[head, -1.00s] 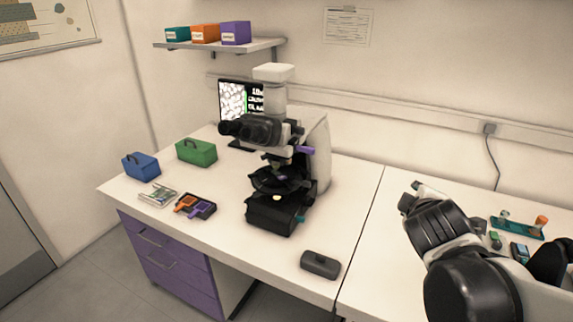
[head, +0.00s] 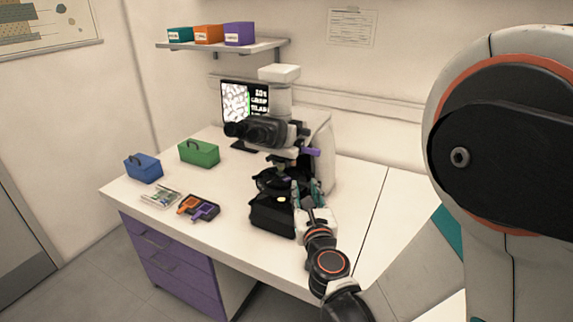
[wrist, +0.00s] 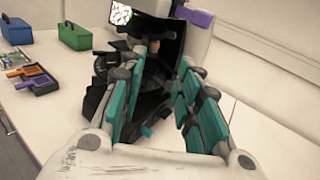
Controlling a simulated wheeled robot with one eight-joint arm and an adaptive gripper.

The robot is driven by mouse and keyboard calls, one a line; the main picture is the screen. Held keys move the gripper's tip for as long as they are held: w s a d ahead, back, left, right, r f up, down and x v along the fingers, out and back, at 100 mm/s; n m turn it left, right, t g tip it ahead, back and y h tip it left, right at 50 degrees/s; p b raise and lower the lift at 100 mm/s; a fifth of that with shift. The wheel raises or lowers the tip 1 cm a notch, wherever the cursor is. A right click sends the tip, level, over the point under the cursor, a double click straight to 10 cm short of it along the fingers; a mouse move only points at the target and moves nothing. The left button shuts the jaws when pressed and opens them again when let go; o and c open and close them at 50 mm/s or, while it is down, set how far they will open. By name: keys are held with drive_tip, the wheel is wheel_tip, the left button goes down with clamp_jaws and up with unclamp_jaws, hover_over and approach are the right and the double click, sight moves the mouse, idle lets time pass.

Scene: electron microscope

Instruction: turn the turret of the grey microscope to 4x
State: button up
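The microscope (head: 279,131) stands on the bench, with a white top, black eyepieces and a dark base. Its turret (head: 277,161) sits under the head, above the round black stage (head: 268,181); details are too small to read. My gripper (head: 308,190) is at the right side of the stage, below the turret's height in the picture. In the wrist view my gripper (wrist: 160,75) shows two teal-padded fingers spread apart, with nothing held between them. The turret (wrist: 153,46) shows beyond the fingertips; the left finger partly covers the stage. I cannot tell whether a finger touches the microscope.
A lit monitor (head: 244,103) stands behind the microscope. A purple part (head: 311,152) juts from its right side. Green (head: 199,153) and blue (head: 144,168) boxes and a dark tray (head: 190,214) stand to the left.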

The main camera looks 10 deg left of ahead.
drive_tip(key=a+n, duration=0.2)
drive_tip(key=p, duration=0.2)
approach(288, 165)
drive_tip(key=shift+m+y, duration=0.3)
drive_tip(key=x, duration=0.7)
drive_tip(key=shift+d+f, duration=0.15)
drive_tip(key=shift+x, duration=0.85)
clamp_jaws()
